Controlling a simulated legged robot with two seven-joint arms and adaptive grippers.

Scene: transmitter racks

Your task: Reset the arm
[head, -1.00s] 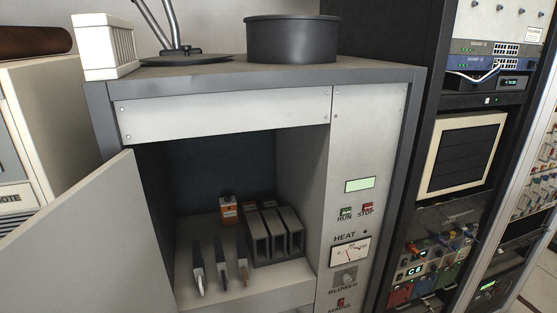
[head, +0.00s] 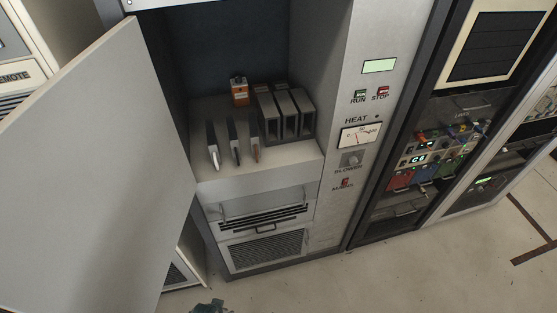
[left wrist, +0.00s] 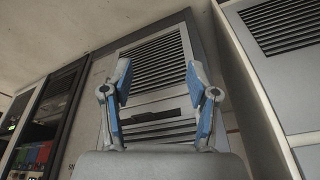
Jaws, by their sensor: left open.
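My left gripper (left wrist: 158,82) is in the left wrist view, with its two blue-padded fingers spread apart and nothing between them. Behind the fingers is a cabinet front with a slatted vent (left wrist: 155,55), apart from the gripper as far as I can tell. In the head view, a small dark piece shows at the bottom edge, probably part of my own arm; I cannot tell its state there. My right gripper is in neither current view.
An open cabinet door (head: 95,165) fills the left of the head view. The cabinet shelf (head: 275,165) holds several upright modules (head: 284,112) and an orange-fronted block (head: 239,91). A rack (head: 430,155) stands to the right. Bare floor (head: 430,265) lies in front.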

